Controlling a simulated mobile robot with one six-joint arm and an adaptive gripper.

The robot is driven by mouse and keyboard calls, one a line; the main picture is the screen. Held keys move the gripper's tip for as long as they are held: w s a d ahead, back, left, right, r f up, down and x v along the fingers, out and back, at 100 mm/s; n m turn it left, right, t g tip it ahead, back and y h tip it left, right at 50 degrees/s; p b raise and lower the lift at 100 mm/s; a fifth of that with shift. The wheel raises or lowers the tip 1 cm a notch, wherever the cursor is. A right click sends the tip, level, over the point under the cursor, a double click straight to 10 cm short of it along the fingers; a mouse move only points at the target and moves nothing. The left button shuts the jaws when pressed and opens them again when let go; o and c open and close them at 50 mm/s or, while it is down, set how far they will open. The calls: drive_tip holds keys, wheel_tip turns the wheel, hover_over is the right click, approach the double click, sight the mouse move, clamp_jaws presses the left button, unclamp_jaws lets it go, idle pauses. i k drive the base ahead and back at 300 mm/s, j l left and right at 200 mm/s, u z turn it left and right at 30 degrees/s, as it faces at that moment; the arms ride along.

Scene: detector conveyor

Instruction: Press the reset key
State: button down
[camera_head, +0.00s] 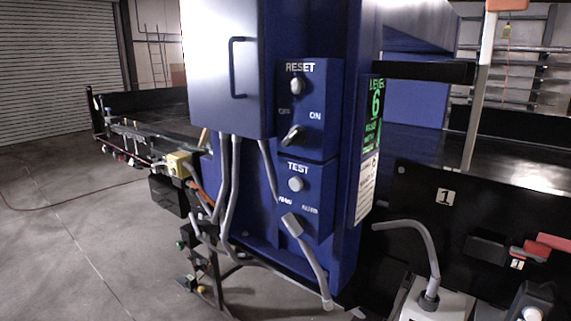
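The reset key (297,87) is a small round light-grey button under the white RESET label, high on the blue control panel (318,110). Nothing covers it. Below it is a grey OFF/ON selector switch (292,136), its handle tilted. Lower on the panel is another round grey button (296,184) under the TEST label. A grey lever-like part (291,224) sits below that, beside small lettering that is hard to read. My gripper does not show in this view.
A blue box with a handle (225,70) stands out left of the panel. Grey conduits (228,200) hang beneath it. A black conveyor (150,125) runs behind to the left. A bent grey cable (425,245) rises from a white box (437,303) at lower right. Concrete floor (70,230) lies open at left.

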sight(297, 86)
drive_tip(key=u, duration=0.95)
drive_tip(key=i+j+u, duration=0.25)
drive_tip(key=i, duration=0.4)
drive_tip(key=i+u, duration=0.25)
drive_tip(key=i, duration=2.3)
drive_tip(key=i+j+z, duration=0.2)
drive_tip(key=i, duration=0.3)
drive_tip(key=i+z, duration=0.25)
drive_tip(key=i, duration=0.3)
drive_tip(key=i+j+z, duration=0.2)
drive_tip(key=i, duration=0.25)
drive_tip(key=j+z, duration=0.1)
drive_tip(key=z, duration=2.95)
